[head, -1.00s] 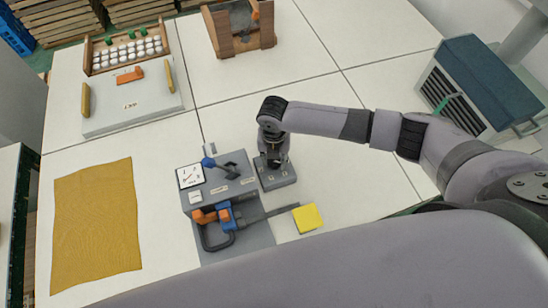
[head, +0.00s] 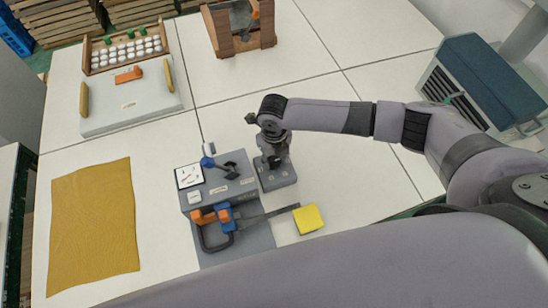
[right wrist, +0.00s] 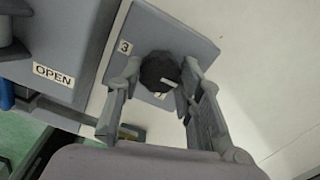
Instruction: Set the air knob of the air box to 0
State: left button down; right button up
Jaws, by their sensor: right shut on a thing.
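The air box (head: 283,182) is a small grey box on the table with number labels along its front edge. In the right wrist view, the box (right wrist: 195,30) has a "3" label left of the dark round air knob (right wrist: 158,68). A pale mark shows on the knob's near side. My right gripper (head: 272,160) reaches down over the box. In the right wrist view, the gripper (right wrist: 157,85) has its fingers on both sides of the knob, shut on it. The knob's setting cannot be read for sure. My left gripper is not in view.
A yellow pad (head: 308,219) lies in front, and an ochre cloth (head: 92,225) at left.

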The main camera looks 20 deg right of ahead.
aim_at(274, 161)
dwell(0.4)
jog(key=o, duration=1.2)
jog(key=shift+c, duration=0.2)
notch_tip(274, 161, up, 12)
